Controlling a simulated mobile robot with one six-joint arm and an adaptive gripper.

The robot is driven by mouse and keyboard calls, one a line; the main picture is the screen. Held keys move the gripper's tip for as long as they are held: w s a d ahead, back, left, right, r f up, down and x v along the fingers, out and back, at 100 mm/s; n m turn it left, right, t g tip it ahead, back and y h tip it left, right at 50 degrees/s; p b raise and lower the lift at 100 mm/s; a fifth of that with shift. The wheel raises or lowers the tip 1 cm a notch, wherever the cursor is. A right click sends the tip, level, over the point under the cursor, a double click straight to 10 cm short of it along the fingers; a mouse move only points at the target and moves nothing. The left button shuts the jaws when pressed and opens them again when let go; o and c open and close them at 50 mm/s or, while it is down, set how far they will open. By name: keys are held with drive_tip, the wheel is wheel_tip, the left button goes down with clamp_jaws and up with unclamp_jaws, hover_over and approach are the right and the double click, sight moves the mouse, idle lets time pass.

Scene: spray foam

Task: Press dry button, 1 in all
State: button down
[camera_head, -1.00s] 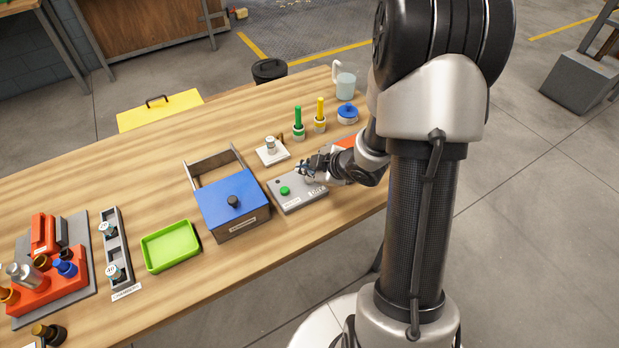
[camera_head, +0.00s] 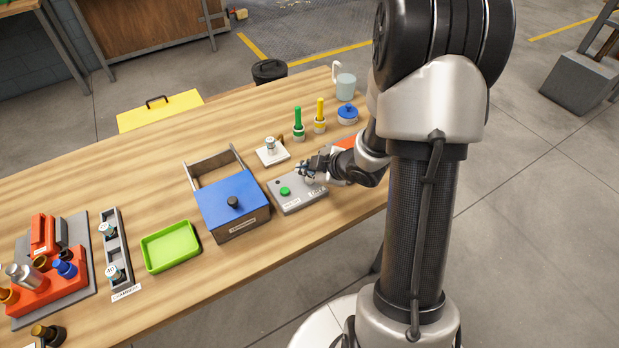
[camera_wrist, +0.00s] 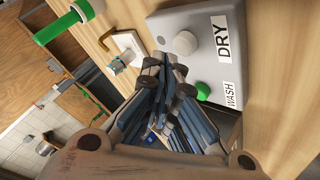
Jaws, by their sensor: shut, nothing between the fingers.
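A grey control box (camera_head: 292,204) stands on the bench. Its green button (camera_head: 285,191) also shows in the wrist view (camera_wrist: 203,91), beside the WASH label (camera_wrist: 231,96). A pale grey round button (camera_wrist: 185,43) sits beside the DRY label (camera_wrist: 222,40). My gripper (camera_head: 303,168) is over the back right part of the box. In the wrist view its fingertips (camera_wrist: 165,63) are together and empty, close beside the grey button. I cannot tell whether they touch the box.
A blue-lidded box (camera_head: 222,208) stands left of the control box. A white plate (camera_head: 266,157) with a small vial is behind it, and green (camera_head: 298,120) and yellow (camera_head: 320,110) handled tools stand farther back. A green tray (camera_head: 170,246) lies at left.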

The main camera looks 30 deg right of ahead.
sight(307, 181)
drive_tip(key=shift+f+b, duration=0.3)
drive_tip(key=shift+f, duration=0.15)
drive_tip(key=shift+f+b, duration=0.45)
drive_tip(key=shift+f, duration=0.05)
idle(0.6)
drive_tip(key=shift+r, duration=0.1)
drive_tip(key=shift+r+p, duration=0.85)
drive_tip(key=shift+p, duration=0.05)
wheel_tip(307, 181, up, 5)
drive_tip(key=p, duration=0.4)
drive_tip(key=shift+p, duration=0.35)
idle(0.4)
